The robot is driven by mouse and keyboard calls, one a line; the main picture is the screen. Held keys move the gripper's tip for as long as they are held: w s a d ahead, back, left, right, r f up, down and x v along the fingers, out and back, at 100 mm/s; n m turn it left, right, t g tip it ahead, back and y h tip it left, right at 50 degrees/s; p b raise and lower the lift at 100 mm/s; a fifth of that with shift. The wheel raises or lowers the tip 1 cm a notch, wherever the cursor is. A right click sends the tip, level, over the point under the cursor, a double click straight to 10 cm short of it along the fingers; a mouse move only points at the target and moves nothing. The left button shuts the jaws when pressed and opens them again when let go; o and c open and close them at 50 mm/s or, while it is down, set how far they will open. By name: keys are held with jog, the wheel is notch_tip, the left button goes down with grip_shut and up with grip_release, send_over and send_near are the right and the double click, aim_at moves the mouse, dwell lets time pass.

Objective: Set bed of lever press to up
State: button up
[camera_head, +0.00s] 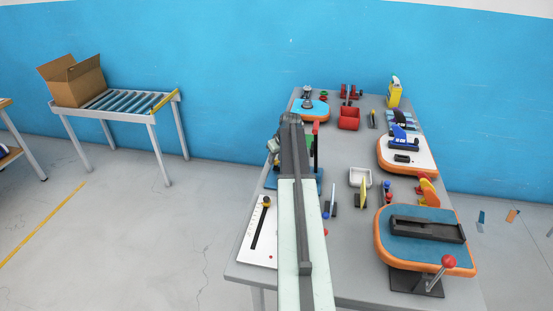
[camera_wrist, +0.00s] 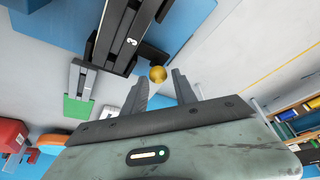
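A machine with a blue base (camera_head: 320,180) and an upright red-and-black part stands behind my arm in the head view. It may be the lever press, but my arm hides much of it. In the wrist view, a dark slotted block marked "3" (camera_wrist: 128,42) lies over a blue plate (camera_wrist: 187,22). A gold ball knob (camera_wrist: 158,74) is at the block's near end. My gripper (camera_wrist: 160,82) is open, its two fingers apart on either side of the knob. I cannot tell whether either finger touches it. The press bed cannot be clearly made out.
The grey table (camera_head: 345,255) holds several fixtures. A blue-topped orange board (camera_head: 392,252) with a red-knobbed lever (camera_head: 449,262) is at right. A white slotted plate (camera_head: 251,245) is left of my arm. A roller conveyor (camera_head: 128,100) with a cardboard box (camera_head: 76,84) stands apart at left.

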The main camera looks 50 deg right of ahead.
jog(key=shift+f, duration=0.1)
jog(key=p+v, duration=0.7)
jog(key=shift+r, duration=0.4)
jog(key=shift+s+f, duration=0.1)
